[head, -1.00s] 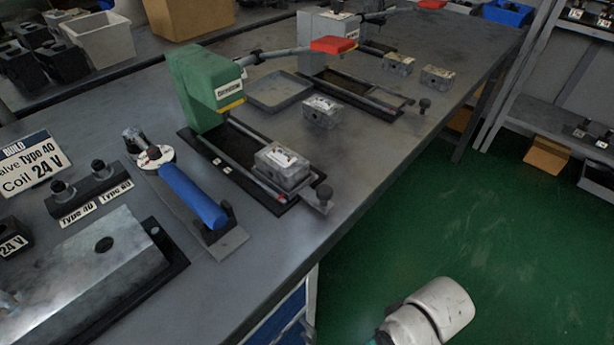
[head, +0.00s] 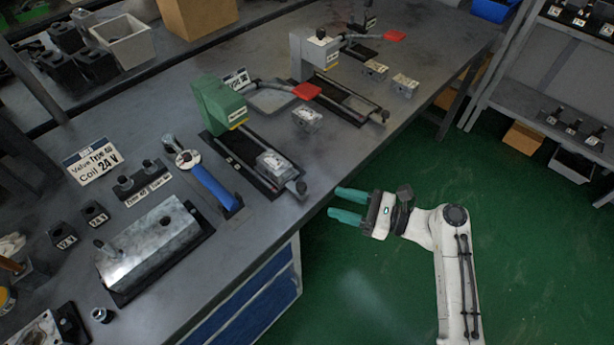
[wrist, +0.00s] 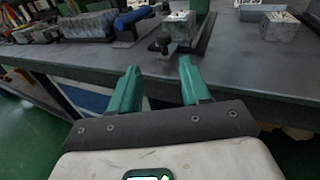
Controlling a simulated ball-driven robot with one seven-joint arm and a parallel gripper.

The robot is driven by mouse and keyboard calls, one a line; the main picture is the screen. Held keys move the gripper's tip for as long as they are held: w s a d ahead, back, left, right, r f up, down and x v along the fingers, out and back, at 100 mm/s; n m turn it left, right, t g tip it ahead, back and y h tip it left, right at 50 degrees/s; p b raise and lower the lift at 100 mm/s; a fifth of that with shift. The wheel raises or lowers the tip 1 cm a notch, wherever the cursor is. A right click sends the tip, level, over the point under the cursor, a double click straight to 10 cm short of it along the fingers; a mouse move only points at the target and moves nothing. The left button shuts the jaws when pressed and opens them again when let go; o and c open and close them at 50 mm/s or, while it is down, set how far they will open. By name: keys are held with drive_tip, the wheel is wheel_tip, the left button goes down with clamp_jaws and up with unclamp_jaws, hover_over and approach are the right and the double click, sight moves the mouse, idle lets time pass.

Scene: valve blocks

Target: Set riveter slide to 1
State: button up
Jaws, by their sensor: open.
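The green riveter (head: 220,104) stands on the bench with a red-tipped lever reaching to the right. Its slide is a dark rail base (head: 238,152) with a metal valve block (head: 273,165) near the front end and a dark knob (head: 301,188) at the bench edge. Small white labels lie along the rail; their numbers are too small to read. My gripper (head: 349,205) is open and empty, off the bench edge over the green floor, to the right of and below the knob. In the wrist view my gripper (wrist: 158,88) points at the bench edge, with the knob (wrist: 163,43) beyond the fingers.
A blue-handled tool (head: 213,188) lies left of the rail. A large metal block (head: 150,245) is further left. A second press (head: 312,55) stands behind, with loose valve blocks (head: 307,116) nearby. The floor right of the bench is clear.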

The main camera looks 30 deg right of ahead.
sight(301, 186)
drive_tip(key=shift+m+t, duration=0.3)
drive_tip(key=shift+m, duration=0.1)
drive_tip(key=x, duration=0.7)
drive_tip(key=r+x, duration=0.1)
drive_tip(key=x, duration=0.2)
drive_tip(key=shift+w+p, duration=0.3)
drive_tip(key=shift+p, duration=0.1)
drive_tip(key=shift+c, duration=0.4)
clamp_jaws()
